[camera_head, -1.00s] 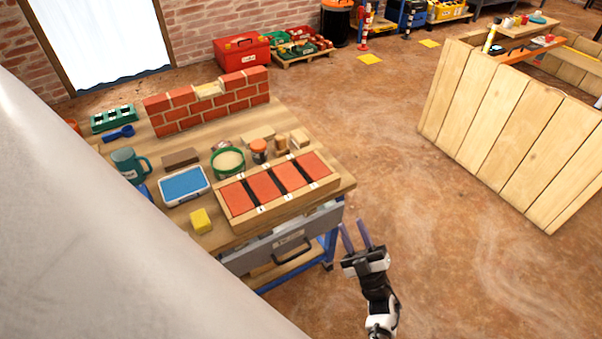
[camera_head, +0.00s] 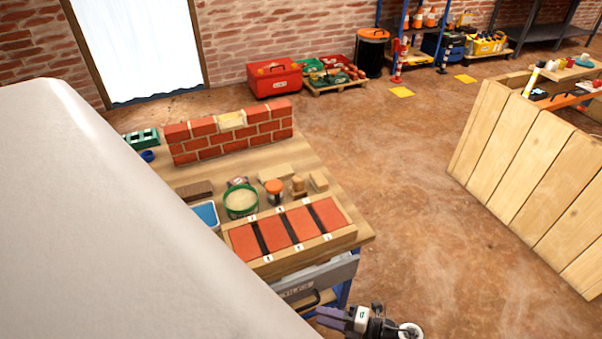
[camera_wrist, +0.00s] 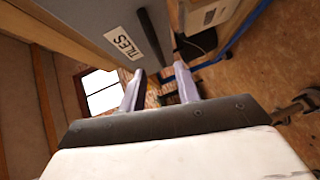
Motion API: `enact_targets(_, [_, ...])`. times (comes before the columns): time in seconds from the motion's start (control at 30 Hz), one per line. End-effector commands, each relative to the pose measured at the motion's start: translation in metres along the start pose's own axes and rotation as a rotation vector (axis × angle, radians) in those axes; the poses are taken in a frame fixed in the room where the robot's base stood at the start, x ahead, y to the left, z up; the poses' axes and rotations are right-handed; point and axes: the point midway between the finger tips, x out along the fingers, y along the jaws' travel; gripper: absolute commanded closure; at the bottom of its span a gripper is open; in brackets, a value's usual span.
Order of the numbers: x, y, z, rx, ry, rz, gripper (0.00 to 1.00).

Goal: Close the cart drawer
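The cart drawer (camera_head: 342,271) has a grey front and sits under the wooden cart top. It appears partly pulled out, with a strip of its inside showing behind the front. In the wrist view its front (camera_wrist: 88,22) carries a "TILES" label (camera_wrist: 124,43) and a dark bar handle (camera_wrist: 150,37). My gripper (camera_head: 322,315) is low in front of the drawer, at the bottom of the head view, pointing left. In the wrist view my gripper (camera_wrist: 160,72) has its two pale fingers apart, with nothing between them, just short of the handle. I cannot tell whether they touch the front.
The cart top holds a tray of red tiles (camera_head: 338,236), a green-rimmed tub (camera_head: 241,198), a jar (camera_head: 274,193) and a small brick wall (camera_head: 230,138). A wooden plank enclosure (camera_head: 520,165) stands at right. The floor between (camera_head: 420,230) is clear.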

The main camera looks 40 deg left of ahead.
Motion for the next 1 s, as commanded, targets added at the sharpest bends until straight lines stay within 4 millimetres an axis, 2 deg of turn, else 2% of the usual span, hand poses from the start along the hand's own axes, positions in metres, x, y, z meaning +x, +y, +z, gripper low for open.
enact_targets(0.1, [0.026,0.002,-0.001,0.001,0.003,0.001,0.68])
enact_targets(0.3, [0.059,0.001,0.000,0.000,0.002,0.001,0.68])
enact_targets(0.5, [0.073,0.001,0.000,0.000,0.000,0.001,0.68])
enact_targets(0.77, [0.075,0.000,0.000,0.000,0.000,0.001,0.68])
enact_targets(0.87, [0.074,0.000,0.000,0.000,-0.001,0.001,0.77])
enact_targets(1.0, [0.074,0.000,0.000,0.000,-0.001,0.001,0.95])
